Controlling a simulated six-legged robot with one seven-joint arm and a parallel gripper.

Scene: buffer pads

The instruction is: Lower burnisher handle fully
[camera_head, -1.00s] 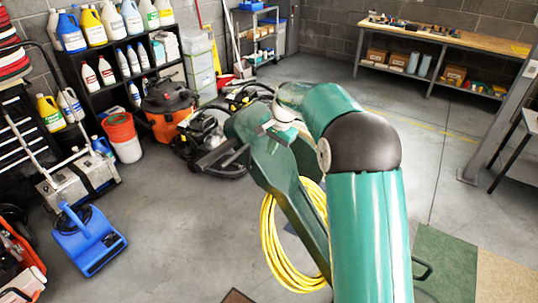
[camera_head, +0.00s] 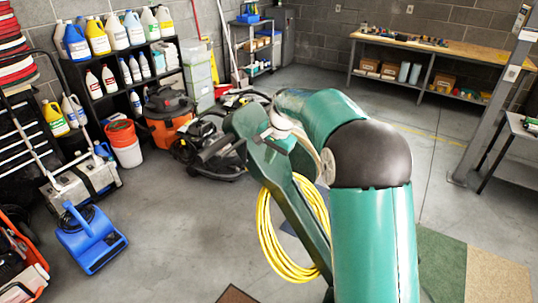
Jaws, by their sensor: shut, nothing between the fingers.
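The burnisher handle (camera_head: 290,190) is a dark green tilted post with a broad head at its upper left. A coiled yellow cord (camera_head: 268,235) hangs along the post. My gripper (camera_head: 273,132), small and pale grey, is at the head's right side, at the end of my teal arm. It looks shut and holds nothing; whether it touches the handle I cannot tell. The burnisher's base is hidden below the frame and behind my arm.
A blue floor blower (camera_head: 88,240) stands at the left. An orange and black vacuum (camera_head: 166,120) and a black machine (camera_head: 210,150) stand behind the handle. A workbench (camera_head: 430,50) is at the back right.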

